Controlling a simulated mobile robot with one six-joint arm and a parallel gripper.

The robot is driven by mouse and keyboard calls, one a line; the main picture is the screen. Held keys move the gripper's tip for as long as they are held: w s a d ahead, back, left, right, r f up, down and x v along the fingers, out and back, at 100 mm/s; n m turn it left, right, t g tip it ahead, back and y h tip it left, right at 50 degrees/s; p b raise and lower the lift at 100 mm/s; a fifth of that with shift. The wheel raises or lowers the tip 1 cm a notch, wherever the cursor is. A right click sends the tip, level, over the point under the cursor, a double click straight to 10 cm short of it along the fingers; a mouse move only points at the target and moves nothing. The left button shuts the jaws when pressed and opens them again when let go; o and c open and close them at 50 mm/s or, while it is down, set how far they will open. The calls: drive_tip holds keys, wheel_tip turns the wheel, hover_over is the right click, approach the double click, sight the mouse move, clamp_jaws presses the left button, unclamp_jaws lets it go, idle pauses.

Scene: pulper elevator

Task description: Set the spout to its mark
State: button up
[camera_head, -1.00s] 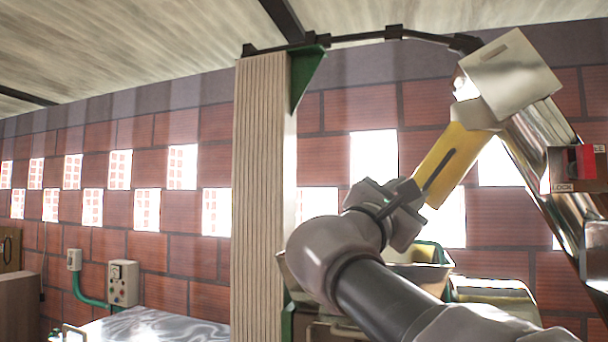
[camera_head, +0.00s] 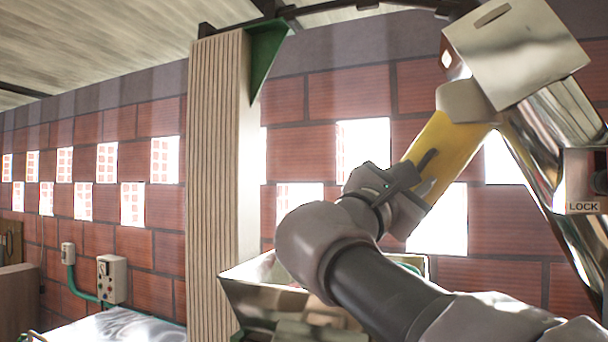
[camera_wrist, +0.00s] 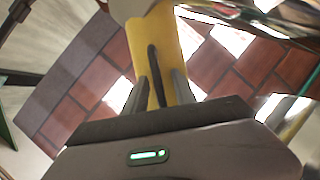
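The yellow spout (camera_head: 456,140) hangs at a slant below the metal head of the elevator (camera_head: 515,50). It also shows in the wrist view (camera_wrist: 140,42). A dark bar handle (camera_wrist: 153,62) stands out from its face. My gripper (camera_head: 428,172) is close in front of the spout. In the wrist view its two fingers (camera_wrist: 157,88) are apart, one on each side of the bar, with yellow showing in the gaps. I cannot make out the mark in either view.
A ribbed pale post (camera_head: 215,180) stands left of my arm. A metal hopper (camera_head: 250,292) is low behind my arm. A panel labelled LOCK (camera_head: 583,207) is at the right edge. A control box (camera_head: 111,279) is on the brick wall at left.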

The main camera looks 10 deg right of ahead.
drive_tip(key=shift+s+a, duration=0.2)
drive_tip(key=shift+a, duration=0.05)
clamp_jaws()
drive_tip(key=shift+r, duration=0.1)
idle(1.1)
